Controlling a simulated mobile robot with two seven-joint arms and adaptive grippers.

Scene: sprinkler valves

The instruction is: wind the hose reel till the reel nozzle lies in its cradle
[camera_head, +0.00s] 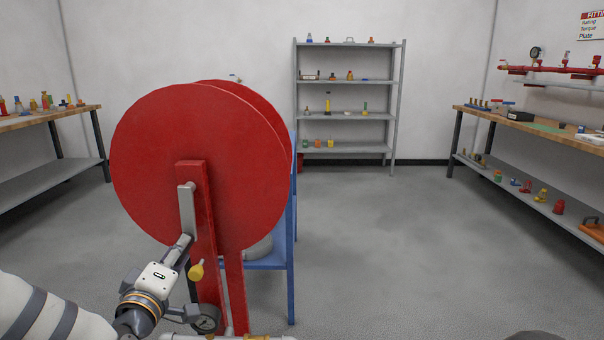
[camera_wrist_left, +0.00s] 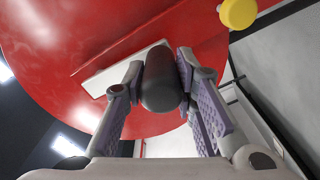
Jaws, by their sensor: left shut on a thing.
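The hose reel (camera_head: 160,130) is a large red double disc on red posts in the left half of the head view. Its grey crank arm (camera_head: 187,208) hangs down from near the hub, and also shows as a pale bar in the left wrist view (camera_wrist_left: 112,75). My left gripper (camera_head: 184,246) is at the crank's lower end. In the left wrist view its fingers are shut on the dark, rounded crank handle (camera_wrist_left: 160,85). I cannot make out the reel nozzle or its cradle. My right gripper is not in view.
A blue stand (camera_head: 291,240) is behind the reel. Workbenches stand left (camera_head: 75,112) and right (camera_head: 520,126), grey shelves (camera_head: 345,115) at the back. The floor right of the reel is clear.

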